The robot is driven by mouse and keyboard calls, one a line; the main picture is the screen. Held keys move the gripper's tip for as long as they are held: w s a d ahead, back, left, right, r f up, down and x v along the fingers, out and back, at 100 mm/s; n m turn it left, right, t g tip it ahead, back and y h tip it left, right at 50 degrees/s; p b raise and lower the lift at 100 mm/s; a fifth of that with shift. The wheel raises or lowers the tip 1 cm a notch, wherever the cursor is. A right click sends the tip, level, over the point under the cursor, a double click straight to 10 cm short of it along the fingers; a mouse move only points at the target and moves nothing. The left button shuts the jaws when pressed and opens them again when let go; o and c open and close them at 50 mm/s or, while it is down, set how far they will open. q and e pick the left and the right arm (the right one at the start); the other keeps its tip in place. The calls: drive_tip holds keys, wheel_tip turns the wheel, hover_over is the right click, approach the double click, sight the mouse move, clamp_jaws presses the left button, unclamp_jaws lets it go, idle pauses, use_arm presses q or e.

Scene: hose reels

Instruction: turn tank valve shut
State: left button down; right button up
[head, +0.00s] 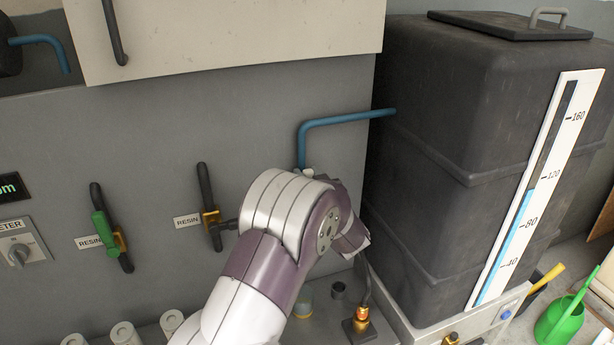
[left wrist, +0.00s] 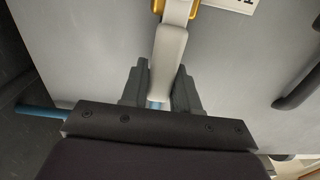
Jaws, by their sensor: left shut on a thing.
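In the left wrist view a pale grey lever handle (left wrist: 168,55) runs down from a brass valve body (left wrist: 181,10). My left gripper (left wrist: 161,82) is shut on this handle, with one dark finger on each side of it. In the head view my left arm covers the gripper and most of the valve. A small pale piece (head: 307,173) shows just above my wrist, at the lower end of a blue pipe (head: 340,120). The pipe runs right to the large dark tank (head: 430,130). My right gripper is not in view.
Two resin valves, one with a green handle (head: 101,227), are on the grey wall left of my arm. A cabinet (head: 230,35) overhangs above. A brass fitting (head: 361,315) stands below my wrist. A green watering can (head: 560,322) is at the lower right.

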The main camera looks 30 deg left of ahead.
use_arm(q)
drive_tip(key=m+p, duration=0.1)
drive_tip(key=w+d+m+p, duration=0.1)
drive_tip(key=p, duration=0.1)
drive_tip(key=shift+w+d+r+m, duration=0.15)
drive_tip(key=shift+w+m, duration=0.1)
drive_tip(key=shift+m, duration=0.15)
drive_tip(key=w+m+p, duration=0.1)
drive_tip(key=w+d+f+m+p, duration=0.1)
drive_tip(key=m, duration=0.1)
drive_tip(key=shift+d+f+m+p, duration=0.15)
drive_tip(key=shift+d+m+p, duration=0.15)
drive_tip(key=shift+p, duration=0.1)
drive_tip(key=shift+w+d+f+m+p, duration=0.35)
drive_tip(key=shift+f+m+p, duration=0.15)
drive_tip(key=shift+m, duration=0.4)
wheel_tip(320, 180, down, 7)
drive_tip(key=w+d+m+p, duration=0.1)
drive_tip(key=w+m, duration=0.1)
drive_tip(key=m, duration=0.7)
drive_tip(key=shift+d+m, duration=0.3)
drive_tip(key=shift+d, duration=0.1)
